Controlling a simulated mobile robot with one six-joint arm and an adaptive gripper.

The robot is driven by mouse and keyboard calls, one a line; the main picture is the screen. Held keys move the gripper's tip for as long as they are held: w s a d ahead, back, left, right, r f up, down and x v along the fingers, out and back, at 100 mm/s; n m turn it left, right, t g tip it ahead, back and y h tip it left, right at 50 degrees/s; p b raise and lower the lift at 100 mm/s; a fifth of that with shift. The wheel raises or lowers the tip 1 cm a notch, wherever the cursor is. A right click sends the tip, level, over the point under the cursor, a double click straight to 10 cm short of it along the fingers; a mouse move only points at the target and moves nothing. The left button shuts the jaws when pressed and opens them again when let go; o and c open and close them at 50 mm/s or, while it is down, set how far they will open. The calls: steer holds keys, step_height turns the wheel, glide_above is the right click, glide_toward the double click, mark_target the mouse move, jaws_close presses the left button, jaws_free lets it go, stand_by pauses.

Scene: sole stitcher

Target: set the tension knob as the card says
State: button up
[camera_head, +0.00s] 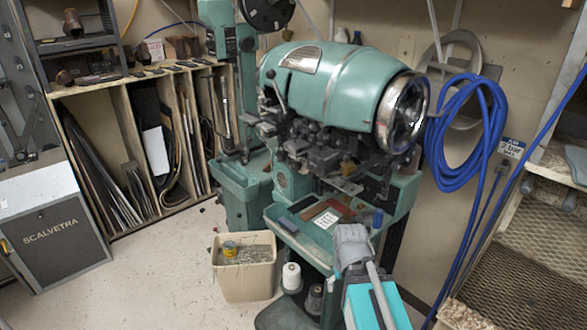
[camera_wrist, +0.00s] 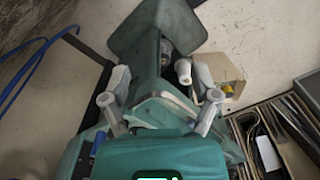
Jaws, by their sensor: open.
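The teal stitcher (camera_head: 325,90) stands in the middle of the head view, with a dense cluster of dark metal parts under its barrel. I cannot pick out the tension knob for certain among them. A small white card (camera_head: 326,219) with dark marks lies on the machine's front shelf; its writing is too small to read. My arm rises from the bottom of the head view in front of the shelf, its fingers not clear there. In the wrist view, my gripper (camera_wrist: 161,82) has its two grey fingers spread apart with nothing held between them. Part of the machine shows beyond.
A white spool (camera_head: 291,277) and a dark spool (camera_head: 314,299) stand low beside the machine. A beige bin (camera_head: 246,276) holding a yellow-labelled can is on the floor. A blue hose (camera_head: 468,135) hangs at right, above a mesh rack (camera_head: 520,265). Floor at left is clear.

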steer(key=shift+o, duration=0.6)
steer(key=n+t+h+b, duration=0.6)
steer(key=n+t+h, duration=0.65)
steer(key=n, duration=0.85)
glide_toward(294, 168)
steer(key=s+a, duration=0.2)
steer(key=shift+a+f+h, duration=0.15)
steer(key=shift+a+h, duration=0.2)
steer(key=shift+a, duration=0.05)
steer(key=shift+w, duration=0.1)
steer(key=x, duration=1.3)
steer(key=shift+w+d+f, duration=0.15)
steer(key=shift+d, duration=0.15)
